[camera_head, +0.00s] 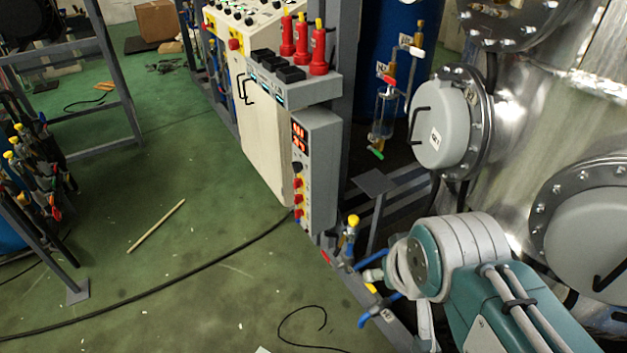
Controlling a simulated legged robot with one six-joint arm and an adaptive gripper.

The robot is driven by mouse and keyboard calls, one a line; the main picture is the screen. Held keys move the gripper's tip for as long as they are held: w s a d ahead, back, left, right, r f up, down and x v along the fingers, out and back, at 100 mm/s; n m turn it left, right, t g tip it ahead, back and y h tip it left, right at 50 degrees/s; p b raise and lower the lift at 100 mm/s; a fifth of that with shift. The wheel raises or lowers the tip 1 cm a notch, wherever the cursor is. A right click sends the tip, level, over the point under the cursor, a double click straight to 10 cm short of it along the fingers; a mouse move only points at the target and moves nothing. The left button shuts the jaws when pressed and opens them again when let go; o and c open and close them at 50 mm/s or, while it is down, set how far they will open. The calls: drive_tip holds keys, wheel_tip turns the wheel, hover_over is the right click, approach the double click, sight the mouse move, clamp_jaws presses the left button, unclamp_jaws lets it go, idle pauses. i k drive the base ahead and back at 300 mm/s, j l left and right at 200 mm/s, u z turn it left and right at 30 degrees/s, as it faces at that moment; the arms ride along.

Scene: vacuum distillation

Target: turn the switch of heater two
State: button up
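A narrow grey control box (320,150) stands upright near the picture's middle. It has a lit red digital display (299,135) and a column of red and black knobs (298,185) below it on its left face. I cannot read any label that marks heater two. My teal and grey arm (450,260) reaches in from the lower right, and its visible joint is to the right of and below the box, apart from it. My gripper cannot be made out in this view.
A cream control cabinet (262,130) stands behind the box, with red cylindrical parts (302,45) above. Steel vessels with round flanged ports (445,125) fill the right. Green floor (150,260) at left is mostly open, with a stick (156,226) and black cable (150,290).

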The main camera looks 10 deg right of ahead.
sight(299, 197)
drive_tip(key=i+j, duration=0.1)
drive_tip(key=j, duration=0.25)
drive_tip(key=i+j, duration=0.1)
drive_tip(key=j, duration=0.25)
drive_tip(key=i+j, duration=0.2)
drive_tip(key=i, duration=0.3)
drive_tip(key=i+j+u, duration=0.1)
drive_tip(key=i, duration=0.75)
